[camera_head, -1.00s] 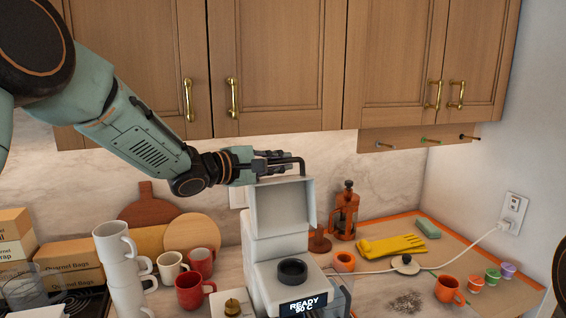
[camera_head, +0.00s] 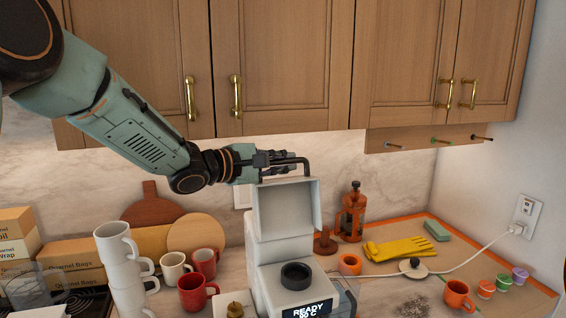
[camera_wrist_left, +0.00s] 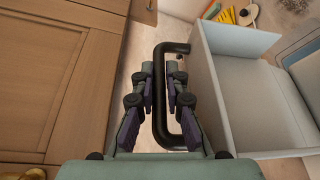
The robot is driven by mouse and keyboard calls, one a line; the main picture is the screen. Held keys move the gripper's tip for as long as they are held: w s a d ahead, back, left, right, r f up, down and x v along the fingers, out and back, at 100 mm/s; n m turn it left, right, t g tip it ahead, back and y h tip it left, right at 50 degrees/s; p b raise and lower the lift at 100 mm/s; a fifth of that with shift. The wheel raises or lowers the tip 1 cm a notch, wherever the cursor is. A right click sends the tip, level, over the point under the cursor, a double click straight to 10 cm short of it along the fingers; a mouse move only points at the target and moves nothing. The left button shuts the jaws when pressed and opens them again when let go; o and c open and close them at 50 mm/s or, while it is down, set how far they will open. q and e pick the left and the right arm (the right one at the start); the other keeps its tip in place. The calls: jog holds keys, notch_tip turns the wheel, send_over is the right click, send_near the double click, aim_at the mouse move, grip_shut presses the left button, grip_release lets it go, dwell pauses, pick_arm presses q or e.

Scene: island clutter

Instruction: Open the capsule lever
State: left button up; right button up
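The coffee machine (camera_head: 262,238) is white, with a display reading READY. Its top lid (camera_head: 289,207) stands raised, showing its hollow inner side. The dark capsule lever (camera_head: 307,166) is a bent black bar at the lid's top edge; it also shows in the left wrist view (camera_wrist_left: 160,100). My left gripper (camera_head: 285,160) is at the lever. In the left wrist view its two fingers (camera_wrist_left: 160,85) lie on either side of the bar with small gaps, and I see no clear grip on it. My right gripper is in neither view.
Wooden cupboards (camera_head: 284,65) hang just above and behind my left arm. Stacked white mugs (camera_head: 118,245) and red mugs (camera_head: 196,292) stand left of the machine.

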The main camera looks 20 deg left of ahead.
pick_arm(q)
jog(key=o, duration=0.4)
jog(key=shift+d, duration=0.1)
jog(key=shift+o, duration=0.4)
jog(key=shift+w, duration=0.1)
jog(key=v, duration=1.2)
jog(key=shift+f, duration=0.1)
